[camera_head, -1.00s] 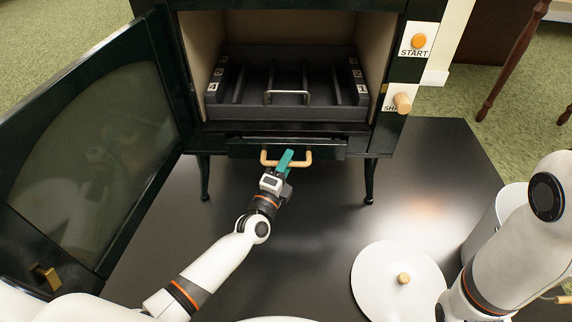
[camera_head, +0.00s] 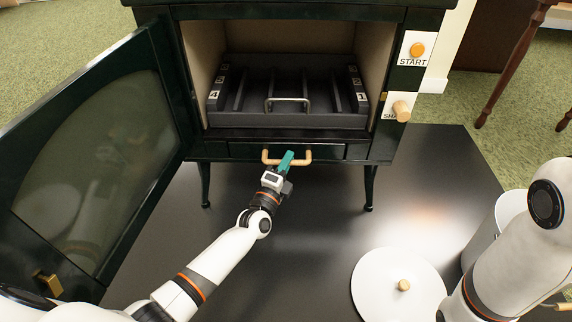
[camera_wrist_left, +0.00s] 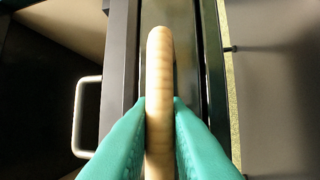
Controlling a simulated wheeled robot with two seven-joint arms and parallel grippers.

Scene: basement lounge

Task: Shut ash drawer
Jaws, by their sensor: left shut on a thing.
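The ash drawer (camera_head: 327,152) is a narrow dark front low on the stove, under the open firebox. It looks about flush with the stove front; any small gap is too fine to tell. Its wooden bar handle (camera_head: 267,160) faces me and also shows in the left wrist view (camera_wrist_left: 160,50). My left gripper (camera_head: 287,158) has its green fingers on both sides of the handle and is shut on it, also in the left wrist view (camera_wrist_left: 161,104). My right arm shows at the right edge, but its gripper is out of the frame.
The stove's glass door (camera_head: 88,165) stands open at the left. A dark tray with a metal handle (camera_head: 287,101) sits in the firebox. A white lid (camera_head: 375,285) lies on the dark floor plate (camera_head: 440,180), beside a pale bucket (camera_head: 490,235). The START button (camera_head: 417,49) is at upper right.

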